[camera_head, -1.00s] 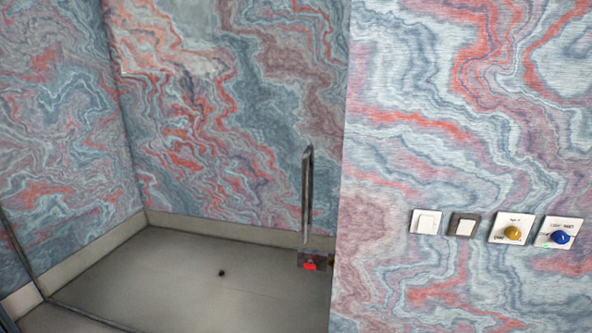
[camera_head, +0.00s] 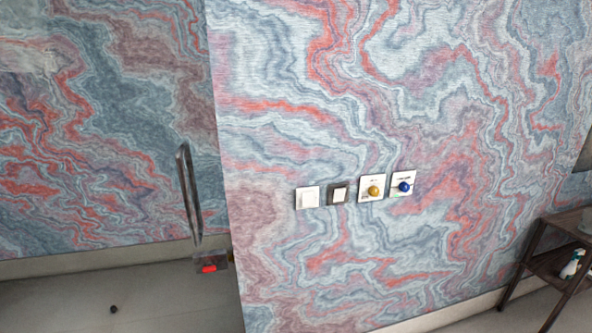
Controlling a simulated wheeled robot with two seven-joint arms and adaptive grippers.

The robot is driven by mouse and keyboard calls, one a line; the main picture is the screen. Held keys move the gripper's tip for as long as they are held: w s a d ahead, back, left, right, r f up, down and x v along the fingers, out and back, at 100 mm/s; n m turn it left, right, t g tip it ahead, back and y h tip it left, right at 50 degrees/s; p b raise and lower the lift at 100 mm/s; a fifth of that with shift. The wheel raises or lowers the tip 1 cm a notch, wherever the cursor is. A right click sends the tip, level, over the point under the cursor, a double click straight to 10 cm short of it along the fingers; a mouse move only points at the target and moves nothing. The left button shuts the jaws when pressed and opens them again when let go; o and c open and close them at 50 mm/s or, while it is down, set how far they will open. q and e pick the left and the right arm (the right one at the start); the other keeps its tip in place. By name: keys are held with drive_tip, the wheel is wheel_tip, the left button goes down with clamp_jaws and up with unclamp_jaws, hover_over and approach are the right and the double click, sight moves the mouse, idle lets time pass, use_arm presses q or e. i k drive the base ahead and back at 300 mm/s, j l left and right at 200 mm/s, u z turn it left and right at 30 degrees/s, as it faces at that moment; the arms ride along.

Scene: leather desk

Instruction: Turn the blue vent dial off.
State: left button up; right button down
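The blue vent dial (camera_head: 403,187) is a round blue knob on a white square plate on the marbled wall. It is the rightmost of a row of wall controls, right of the middle of the head view. Its pointer and markings are too small to read. Neither of my grippers shows in the view.
A yellow dial (camera_head: 374,191) on a white plate sits just left of the blue one. Further left are a dark-framed switch (camera_head: 338,194) and a white switch (camera_head: 308,198). A glass edge with a long dark handle (camera_head: 188,195) stands at left. A dark shelf table (camera_head: 560,255) stands lower right.

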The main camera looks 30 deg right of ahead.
sight(405, 187)
drive_tip(key=z, duration=1.7)
